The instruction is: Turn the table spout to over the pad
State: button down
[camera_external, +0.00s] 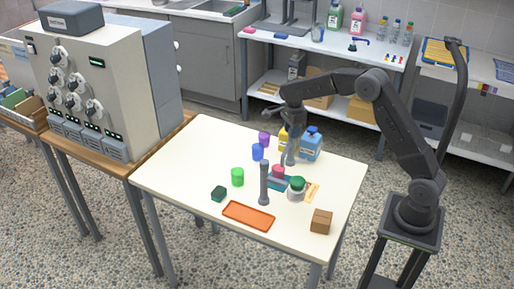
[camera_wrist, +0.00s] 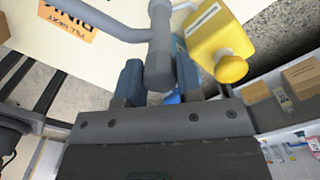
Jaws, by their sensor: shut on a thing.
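The table spout is a grey post (camera_external: 264,185) standing on the white table, with a grey arm reaching toward my gripper. In the wrist view its grey tube (camera_wrist: 110,28) ends in a thick downward nozzle (camera_wrist: 158,45) between my fingers. My gripper (camera_external: 290,162) is shut on that spout end, above the table. A flat orange rectangle with a raised-looking rim (camera_external: 248,216) lies at the front of the table. A flat teal piece (camera_external: 274,183) shows behind the post, partly hidden. I cannot tell which of these is the pad.
A yellow bottle (camera_wrist: 215,35) stands close beside my gripper, and a blue bottle (camera_external: 311,146) is near it. A green-lidded jar (camera_external: 296,190), green cup (camera_external: 237,177), blue cup (camera_external: 257,152), dark green block (camera_external: 218,194) and brown box (camera_external: 321,221) are around the post. The left table area is clear.

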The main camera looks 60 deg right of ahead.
jog(key=shift+m, duration=0.6)
jog(key=c, duration=0.8)
grip_release()
notch_tip(320, 180, up, 14)
jog(key=shift+f, duration=0.1)
